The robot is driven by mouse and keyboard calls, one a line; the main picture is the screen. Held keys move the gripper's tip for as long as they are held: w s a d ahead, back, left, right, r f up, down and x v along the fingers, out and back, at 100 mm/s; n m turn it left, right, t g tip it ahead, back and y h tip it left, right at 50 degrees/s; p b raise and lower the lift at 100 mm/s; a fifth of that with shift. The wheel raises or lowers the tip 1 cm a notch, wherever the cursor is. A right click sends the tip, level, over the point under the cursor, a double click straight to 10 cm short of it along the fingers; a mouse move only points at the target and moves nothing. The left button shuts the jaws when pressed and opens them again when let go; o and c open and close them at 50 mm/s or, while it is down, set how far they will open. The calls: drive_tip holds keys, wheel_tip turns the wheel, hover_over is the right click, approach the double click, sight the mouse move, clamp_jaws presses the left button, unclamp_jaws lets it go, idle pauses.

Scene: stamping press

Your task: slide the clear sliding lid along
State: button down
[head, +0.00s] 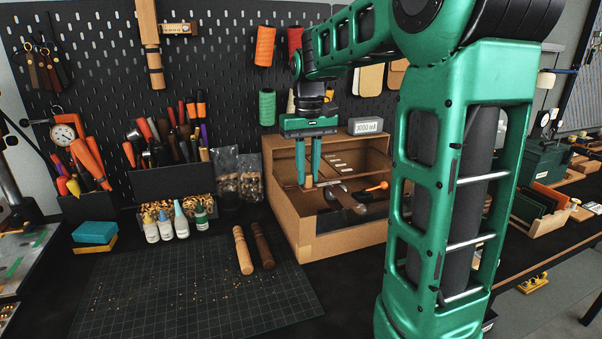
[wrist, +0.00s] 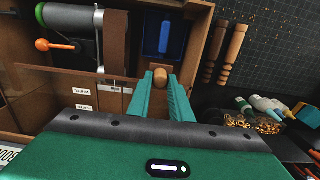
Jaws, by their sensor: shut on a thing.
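The clear sliding lid (wrist: 75,73) lies across part of an open-topped wooden box (head: 335,244). It is hard to see; its thin front edge shows in the wrist view, and a faint line crosses the box in the head view. A small round wooden knob (wrist: 160,77) stands at one end of the lid. My gripper (wrist: 158,88) is shut on this knob, with a green finger on each side. In the head view my gripper (head: 308,182) points down inside the box, near its left wall. My arm hides the box's right end.
Inside the box are a grey cylinder machine (wrist: 88,22), an orange-knobbed lever (wrist: 55,44) and a blue item (wrist: 164,37). Two turned wooden handles (head: 243,251) lie on the cutting mat (head: 190,296) left of the box. A digital display (head: 366,126) sits at its back edge.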

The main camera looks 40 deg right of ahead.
drive_tip(key=s+a, duration=0.3)
drive_tip(key=s, duration=0.9)
drive_tip(key=shift+a+r, duration=0.15)
drive_tip(key=shift+a, duration=0.2)
drive_tip(key=c, duration=1.7)
unclamp_jaws()
drive_tip(key=shift+o, duration=0.8)
wheel_tip(320, 180, up, 11)
drive_tip(key=shift+f, duration=0.2)
